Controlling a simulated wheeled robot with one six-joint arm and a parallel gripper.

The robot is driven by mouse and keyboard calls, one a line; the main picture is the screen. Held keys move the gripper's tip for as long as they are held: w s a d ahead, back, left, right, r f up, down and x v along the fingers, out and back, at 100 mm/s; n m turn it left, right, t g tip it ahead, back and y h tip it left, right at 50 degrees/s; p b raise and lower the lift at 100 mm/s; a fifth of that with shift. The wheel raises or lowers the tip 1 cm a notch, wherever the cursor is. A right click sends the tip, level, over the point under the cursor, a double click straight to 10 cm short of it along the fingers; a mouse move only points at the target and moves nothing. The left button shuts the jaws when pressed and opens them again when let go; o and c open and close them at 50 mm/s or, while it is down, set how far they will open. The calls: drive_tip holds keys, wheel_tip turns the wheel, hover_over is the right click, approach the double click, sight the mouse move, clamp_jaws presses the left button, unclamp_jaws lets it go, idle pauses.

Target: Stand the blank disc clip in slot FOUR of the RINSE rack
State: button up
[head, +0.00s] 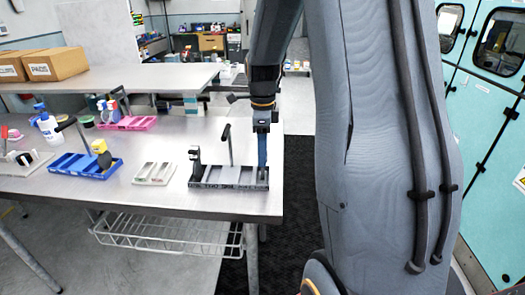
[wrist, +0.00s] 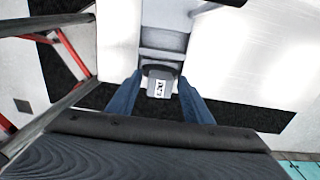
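The dark grey rack (head: 225,186) stands near the table's right front corner. Lettering runs along its front, too small to read surely. A black clip (head: 196,166) stands upright in its left end. My gripper (head: 262,163) points down at the rack's right end, fingertips low at the slot there. In the wrist view, a grey clip with a dark top bar and white label (wrist: 159,85) sits between my two blue fingers (wrist: 160,78). The fingertips lie very close to its sides; contact is unclear. The clip's lower part is hidden, and its seating in the slot cannot be seen.
A thin upright handle (head: 227,145) rises from the dark rack's middle. A pale tray (head: 155,182) and a blue rack (head: 75,168) stand to its left. A pink rack (head: 135,123) is farther back. The table's right edge (head: 280,190) is close to my gripper.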

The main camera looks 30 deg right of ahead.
wheel_tip(320, 180, up, 12)
drive_tip(key=b, duration=0.3)
drive_tip(key=s+a+f+n+t, duration=0.1)
drive_tip(key=s+a+f+n, duration=1.4)
drive_tip(key=n, duration=0.9)
wheel_tip(320, 180, down, 2)
drive_tip(key=shift+f, duration=0.1)
drive_tip(key=shift+s, duration=0.1)
